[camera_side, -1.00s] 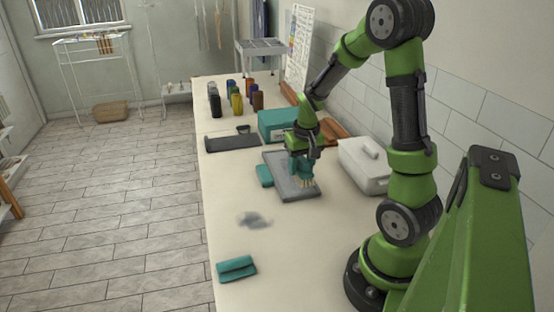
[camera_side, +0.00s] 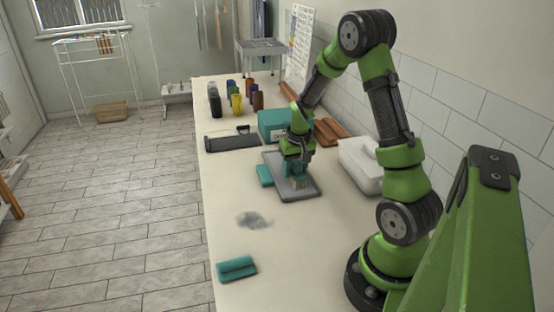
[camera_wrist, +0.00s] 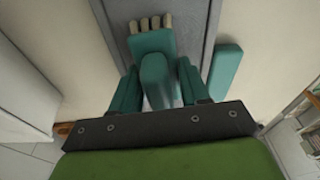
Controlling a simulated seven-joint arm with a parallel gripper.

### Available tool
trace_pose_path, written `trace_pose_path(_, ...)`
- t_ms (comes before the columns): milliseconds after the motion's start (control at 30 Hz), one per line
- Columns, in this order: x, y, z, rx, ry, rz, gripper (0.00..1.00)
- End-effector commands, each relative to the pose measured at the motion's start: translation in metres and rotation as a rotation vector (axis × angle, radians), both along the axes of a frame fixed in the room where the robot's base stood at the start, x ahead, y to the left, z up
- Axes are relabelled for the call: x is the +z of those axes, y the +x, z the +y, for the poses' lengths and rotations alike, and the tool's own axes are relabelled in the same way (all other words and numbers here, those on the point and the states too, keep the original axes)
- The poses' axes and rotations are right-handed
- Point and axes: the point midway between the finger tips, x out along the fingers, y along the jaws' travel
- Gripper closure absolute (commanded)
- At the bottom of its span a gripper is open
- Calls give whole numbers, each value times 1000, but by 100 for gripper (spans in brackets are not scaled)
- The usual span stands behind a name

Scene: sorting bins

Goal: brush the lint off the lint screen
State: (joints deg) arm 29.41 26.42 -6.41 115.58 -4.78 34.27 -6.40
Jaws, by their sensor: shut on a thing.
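My gripper (camera_side: 297,163) is shut on a teal brush (camera_side: 298,177) with pale bristles. In the wrist view the brush (camera_wrist: 155,78) stands between the two teal fingers, with its bristles at the top of the picture. The lint screen (camera_side: 307,192) is a flat grey panel lying on the counter beneath the brush, with a teal tab (camera_side: 265,176) at its left side. The brush is over the screen; I cannot tell whether the bristles touch it. A grey fuzzy patch, likely lint (camera_side: 254,219), lies on the counter left of and nearer than the screen.
A teal box (camera_side: 271,124), a dark tray (camera_side: 231,142) and several bottles (camera_side: 237,103) stand farther back. The counter's near middle is mostly clear.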

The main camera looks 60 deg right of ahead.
Motion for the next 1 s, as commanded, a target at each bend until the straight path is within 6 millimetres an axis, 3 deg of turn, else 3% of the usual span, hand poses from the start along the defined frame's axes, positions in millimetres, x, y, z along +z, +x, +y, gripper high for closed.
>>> trace_pose_path(1000, -1, 65, -65, 0, 1, 2, 83)
